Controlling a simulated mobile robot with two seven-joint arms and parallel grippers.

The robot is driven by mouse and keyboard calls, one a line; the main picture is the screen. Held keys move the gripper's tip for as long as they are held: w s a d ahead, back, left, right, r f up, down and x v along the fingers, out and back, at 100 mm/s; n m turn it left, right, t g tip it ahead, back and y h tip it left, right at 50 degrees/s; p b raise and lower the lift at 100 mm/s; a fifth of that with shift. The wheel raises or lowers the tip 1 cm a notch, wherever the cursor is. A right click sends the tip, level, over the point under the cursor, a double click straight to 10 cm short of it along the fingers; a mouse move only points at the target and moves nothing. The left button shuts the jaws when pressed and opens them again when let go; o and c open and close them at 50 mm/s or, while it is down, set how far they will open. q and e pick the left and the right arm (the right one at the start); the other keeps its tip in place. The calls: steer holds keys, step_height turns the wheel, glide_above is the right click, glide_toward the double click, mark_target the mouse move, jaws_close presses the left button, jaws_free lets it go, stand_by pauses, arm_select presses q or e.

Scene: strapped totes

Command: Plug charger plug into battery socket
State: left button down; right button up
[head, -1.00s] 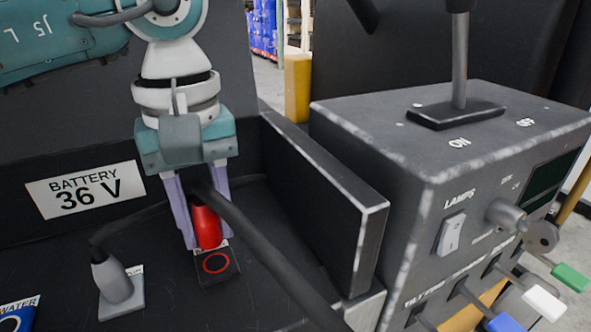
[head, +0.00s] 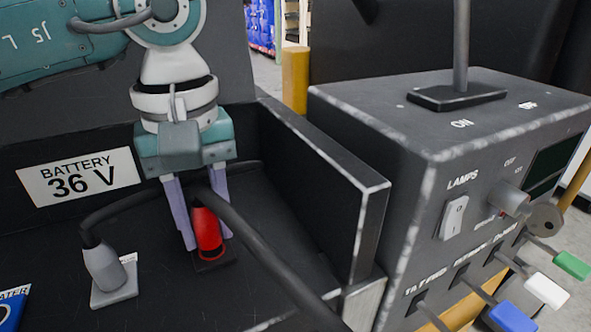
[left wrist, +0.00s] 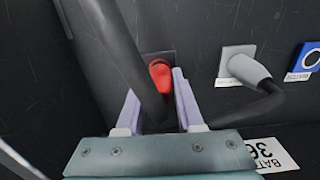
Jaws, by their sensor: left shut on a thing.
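The red charger plug (head: 206,228) is between the two pale purple fingers of my left gripper (head: 208,241), which is shut on it and points down. A thick black cable runs from it toward the lower right. The plug's lower end is at the dark socket plate (head: 226,259) in the battery top; the socket's opening is hidden behind the plug. In the left wrist view the red plug (left wrist: 160,76) shows between the fingers, over the dark plate (left wrist: 153,56). I cannot tell how deep it sits. My right gripper is not in view.
A grey plug (head: 103,267) with a black cable stands in a grey plate to the left. The "BATTERY 36 V" label (head: 79,177) is behind it. A raised black wall (head: 335,200) and a grey control box (head: 440,190) with levers stand to the right.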

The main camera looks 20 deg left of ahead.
mark_target(197, 189)
arm_select(q)
steer(key=shift+b, duration=0.6)
stand_by(1.4)
steer(key=shift+f+b, duration=0.65)
steer(key=shift+b, duration=0.05)
steer(key=shift+c, duration=2.3)
jaws_free()
steer(key=shift+r, duration=0.1)
step_height(197, 189, up, 10)
steer(key=shift+f+b, duration=0.1)
steer(key=shift+b, duration=0.25)
